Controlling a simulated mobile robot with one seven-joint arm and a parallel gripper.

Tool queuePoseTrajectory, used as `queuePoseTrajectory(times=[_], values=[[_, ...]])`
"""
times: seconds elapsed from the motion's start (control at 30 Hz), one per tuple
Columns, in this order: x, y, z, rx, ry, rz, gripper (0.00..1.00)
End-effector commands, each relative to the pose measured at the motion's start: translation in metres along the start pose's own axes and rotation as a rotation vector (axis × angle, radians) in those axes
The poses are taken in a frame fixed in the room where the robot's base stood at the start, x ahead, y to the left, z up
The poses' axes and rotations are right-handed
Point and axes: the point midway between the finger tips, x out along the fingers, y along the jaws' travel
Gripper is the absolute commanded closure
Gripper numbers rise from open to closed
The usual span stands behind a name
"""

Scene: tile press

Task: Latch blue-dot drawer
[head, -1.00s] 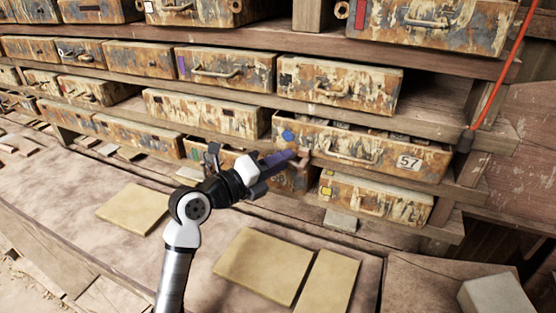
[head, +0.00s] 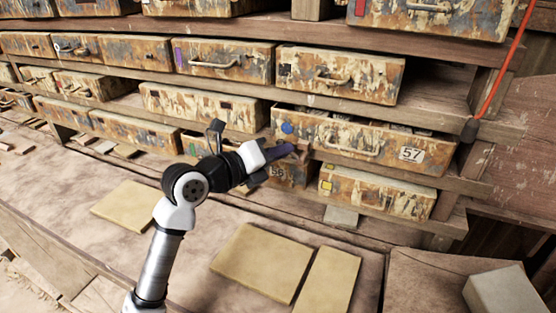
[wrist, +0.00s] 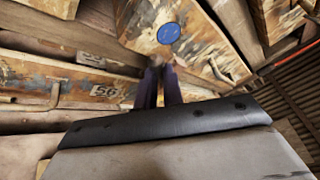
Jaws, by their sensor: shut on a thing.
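The blue-dot drawer (head: 345,137) is a rusty, paint-flaked box with a blue dot at its left end, a bar handle and a "57" label. Its open top shows contents, so it stands out somewhat from the shelf. In the wrist view its face (wrist: 190,48) fills the top middle. My gripper (head: 297,151) is at the drawer's lower left edge, below the dot. Its dark purple fingers are close together, also in the wrist view (wrist: 162,70). They are shut on a small brown wooden latch piece (head: 304,153), mostly hidden by the fingertips.
A drawer with a yellow mark (head: 375,192) sits below right. A numbered drawer (head: 292,174) lies below, partly behind my gripper. Shelf boards and posts are close around. Flat yellowish tiles (head: 265,262) lie on the bench in front. A red cord (head: 503,68) hangs at right.

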Motion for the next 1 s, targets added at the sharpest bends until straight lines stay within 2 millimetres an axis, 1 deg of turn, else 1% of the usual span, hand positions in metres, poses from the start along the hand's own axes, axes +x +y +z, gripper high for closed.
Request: queuePoseTrajectory(times=[0.33,0.37,0.5,0.83,0.93,1.0], values=[[0.0,-0.001,0.001,0.015,0.003,0.008,1.0],[0.0,-0.001,0.001,0.015,0.003,0.008,0.89],[0.0,-0.001,0.001,0.014,0.003,0.007,0.7],[-0.002,0.0,0.0,0.014,0.002,0.007,0.69],[-0.011,0.001,0.0,0.014,0.001,0.007,0.69],[-0.022,0.003,-0.001,0.014,-0.001,0.009,0.69]])
